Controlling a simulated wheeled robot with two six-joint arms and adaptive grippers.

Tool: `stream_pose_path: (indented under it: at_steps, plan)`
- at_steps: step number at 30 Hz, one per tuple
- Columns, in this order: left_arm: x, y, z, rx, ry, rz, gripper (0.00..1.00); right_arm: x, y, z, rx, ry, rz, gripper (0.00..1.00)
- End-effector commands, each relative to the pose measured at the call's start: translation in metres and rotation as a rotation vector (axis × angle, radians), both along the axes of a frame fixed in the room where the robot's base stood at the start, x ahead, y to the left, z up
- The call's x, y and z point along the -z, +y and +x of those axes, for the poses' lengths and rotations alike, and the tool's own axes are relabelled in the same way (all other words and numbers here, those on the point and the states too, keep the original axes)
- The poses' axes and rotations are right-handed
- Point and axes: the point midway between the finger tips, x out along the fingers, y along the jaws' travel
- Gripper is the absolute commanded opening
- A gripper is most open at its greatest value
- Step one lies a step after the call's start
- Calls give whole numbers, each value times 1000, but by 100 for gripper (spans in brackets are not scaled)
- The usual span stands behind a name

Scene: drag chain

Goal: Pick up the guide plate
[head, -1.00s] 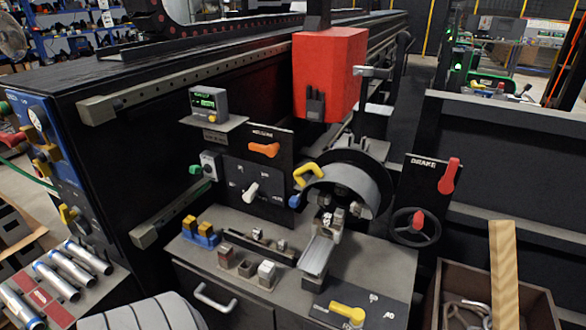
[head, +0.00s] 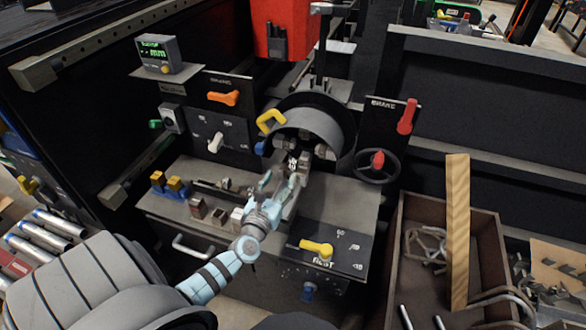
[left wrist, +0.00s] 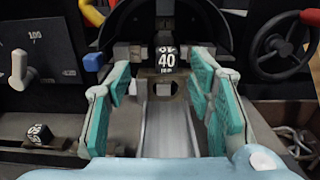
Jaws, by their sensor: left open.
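A silver channel (left wrist: 168,125) runs away from me between the fingers of my left gripper (left wrist: 160,86) in the left wrist view. At its far end stands a brownish plate with a round hole (left wrist: 150,89), which may be the guide plate; I cannot tell for sure. A black cube marked 40 (left wrist: 165,59) sits just behind it. My left gripper also shows in the head view (head: 280,182), reaching over the bench in front of the chuck. Its teal finger pads stand open on either side of the channel and the plate, with no clear grip on either. My right gripper is not in view.
A round chuck (head: 318,125) and a handwheel (head: 377,168) stand behind the bench. Small blocks (head: 220,214) lie to the left of my gripper. A yellow lever (head: 317,247) is at the front right.

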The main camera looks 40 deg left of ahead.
Motion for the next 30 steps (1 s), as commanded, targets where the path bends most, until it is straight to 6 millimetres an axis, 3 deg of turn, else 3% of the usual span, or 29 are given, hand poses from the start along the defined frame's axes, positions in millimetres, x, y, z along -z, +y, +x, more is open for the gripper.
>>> stream_pose_path:
  at_steps: [3,8,15,22,30]
  plan:
    - [2,9,27,1,0,2,48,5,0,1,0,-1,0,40]
    - [2,13,45,2,1,3,48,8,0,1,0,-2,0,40]
    - [5,22,87,3,2,3,48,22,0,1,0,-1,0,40]
    - [3,23,91,3,4,4,48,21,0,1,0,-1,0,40]
    - [3,23,91,4,4,4,7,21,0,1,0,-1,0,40]
